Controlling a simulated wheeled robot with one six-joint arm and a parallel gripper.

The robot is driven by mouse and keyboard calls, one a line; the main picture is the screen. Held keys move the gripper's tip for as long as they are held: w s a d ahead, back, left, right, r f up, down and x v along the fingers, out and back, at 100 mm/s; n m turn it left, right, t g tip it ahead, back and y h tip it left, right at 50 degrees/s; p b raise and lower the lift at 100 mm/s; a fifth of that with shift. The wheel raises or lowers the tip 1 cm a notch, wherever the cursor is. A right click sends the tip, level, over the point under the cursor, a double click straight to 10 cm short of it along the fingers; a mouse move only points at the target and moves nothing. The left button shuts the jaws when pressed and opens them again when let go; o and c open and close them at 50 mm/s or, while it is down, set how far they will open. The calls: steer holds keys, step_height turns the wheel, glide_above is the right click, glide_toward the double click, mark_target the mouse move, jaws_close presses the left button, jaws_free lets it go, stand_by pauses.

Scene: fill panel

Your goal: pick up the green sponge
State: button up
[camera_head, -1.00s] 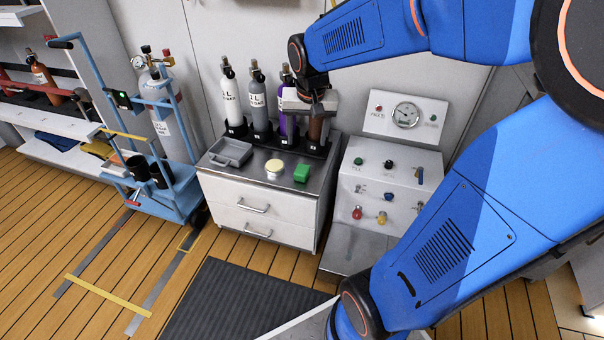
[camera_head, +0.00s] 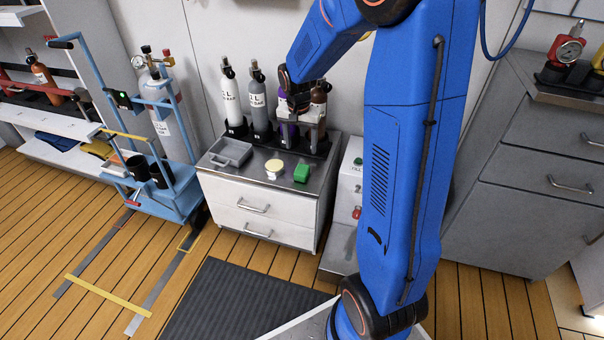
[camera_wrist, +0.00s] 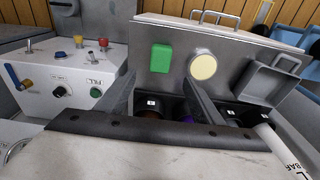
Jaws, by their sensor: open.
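The green sponge (camera_head: 301,173) lies on the grey top of the low cabinet, near its front right corner. It also shows in the wrist view (camera_wrist: 160,58), beyond my fingertips and a little left of the middle between them. My gripper (camera_head: 305,136) is above the back of the cabinet, by the bottle rack, higher than the sponge and apart from it. In the wrist view its two fingers (camera_wrist: 158,84) are spread with nothing between them but the rack behind.
A round cream pad (camera_head: 274,168) lies just left of the sponge, and a grey tray (camera_head: 230,152) further left. Several bottles, including a white one (camera_head: 231,100), stand in the rack behind. A white valve panel (camera_wrist: 62,75) stands beside the cabinet.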

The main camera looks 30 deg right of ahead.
mark_target(302, 169)
steer(key=f, duration=0.9)
steer(key=w+d+f, duration=0.1)
steer(key=f, duration=0.3)
steer(key=shift+f, duration=0.15)
steer(key=c, duration=1.2)
step_height(302, 169, up, 10)
steer(key=shift+r, duration=0.1)
steer(key=shift+o, duration=0.9)
steer(key=shift+s, duration=0.1)
